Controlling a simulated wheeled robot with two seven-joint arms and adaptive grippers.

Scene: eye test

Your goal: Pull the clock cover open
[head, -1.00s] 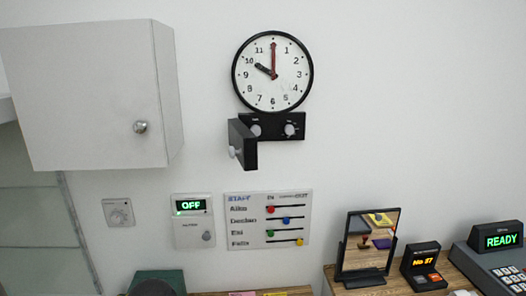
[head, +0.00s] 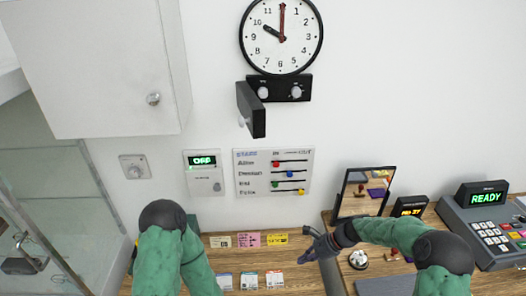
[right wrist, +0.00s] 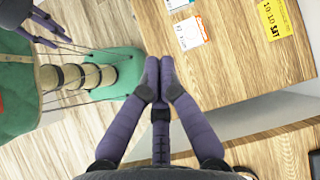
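The round clock (head: 262,45) hangs on the white wall with its black hand near 10 and its red hand near 12. Below it is a black panel (head: 278,82) with two pale knobs. The black clock cover (head: 256,112) stands swung out from the panel's left side, with a small pale knob (head: 241,122) on it. My right gripper (head: 308,246) is low over the wooden counter, well below the cover. In the right wrist view its purple fingertips (right wrist: 158,70) meet with nothing between. My left gripper (right wrist: 56,34) shows there at upper left, fingers apart; my forearm hides it in the head view.
A white cabinet (head: 105,70) juts out left of the clock. A display reading OFF (head: 202,161) and a slider board (head: 272,173) are on the wall below. A mirror (head: 366,190) and a READY terminal (head: 485,215) stand on the right counter. Cards lie low in front.

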